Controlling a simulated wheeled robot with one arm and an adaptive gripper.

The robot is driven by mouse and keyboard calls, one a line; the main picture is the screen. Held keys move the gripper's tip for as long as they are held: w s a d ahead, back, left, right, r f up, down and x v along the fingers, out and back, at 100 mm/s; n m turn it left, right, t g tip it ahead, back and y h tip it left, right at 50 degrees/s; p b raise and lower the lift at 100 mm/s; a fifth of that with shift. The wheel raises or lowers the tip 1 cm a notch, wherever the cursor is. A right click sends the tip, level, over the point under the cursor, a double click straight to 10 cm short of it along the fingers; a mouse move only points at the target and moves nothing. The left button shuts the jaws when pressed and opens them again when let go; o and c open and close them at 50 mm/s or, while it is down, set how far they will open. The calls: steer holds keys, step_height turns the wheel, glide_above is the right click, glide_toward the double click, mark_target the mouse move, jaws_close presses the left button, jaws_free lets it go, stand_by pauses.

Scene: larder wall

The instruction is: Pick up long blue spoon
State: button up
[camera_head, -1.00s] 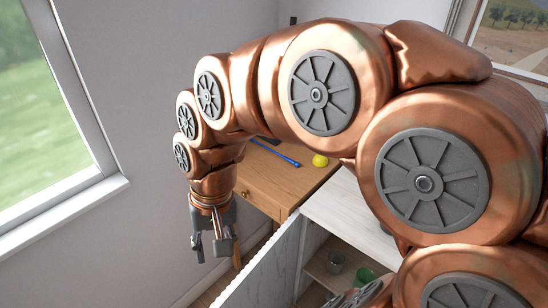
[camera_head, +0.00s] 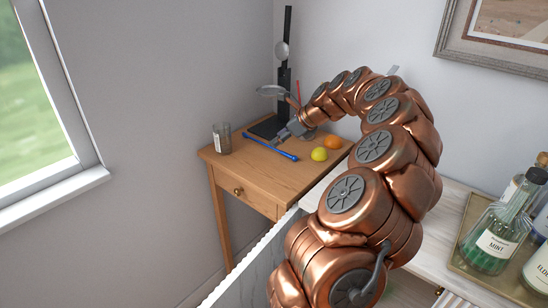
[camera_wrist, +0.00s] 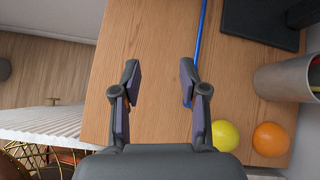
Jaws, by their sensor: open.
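The long blue spoon (camera_head: 272,149) lies on the small wooden table, slanting from its left-back part towards its front right. In the wrist view the blue spoon (camera_wrist: 201,32) runs down from the top edge, right of centre, and partly passes behind the right finger. My gripper (camera_head: 282,138) is over the table close to the spoon in the head view. In the wrist view my gripper (camera_wrist: 158,72) is open and empty, with bare wood between its fingers. The spoon is not between the fingertips. The height of the fingers above the table is hard to tell.
The wooden table (camera_head: 240,171) also holds a glass (camera_head: 221,139), a yellow fruit (camera_head: 319,154), an orange fruit (camera_head: 332,142) and a black stand (camera_head: 287,50). A metal container (camera_wrist: 287,80) stands right of my fingers. Bottles (camera_head: 488,242) stand on a tray at right.

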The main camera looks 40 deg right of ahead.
mark_target(292, 157)
steer(key=d+f+m, duration=0.1)
steer(key=d, duration=0.1)
steer(key=s+d+f+m, duration=0.1)
steer(key=s+d+f, duration=0.1)
steer(key=d, duration=0.1)
steer(key=shift+d+m+h, duration=0.3)
steer(key=shift+m+h, duration=0.1)
steer(key=shift+x, duration=1.15)
steer(key=shift+s+d+f+p+x, duration=0.1)
steer(key=shift+d+p+x, duration=0.05)
steer(key=shift+x, duration=0.75)
steer(key=shift+s+d+f+p+x, duration=0.1)
steer(key=shift+p+x, duration=0.1)
steer(key=shift+x, duration=0.65)
steer(key=shift+s+d+f+p+x, duration=0.1)
steer(key=shift+d+p+x, duration=0.05)
steer(key=shift+x, duration=0.75)
steer(key=shift+r, duration=0.1)
jaws_close()
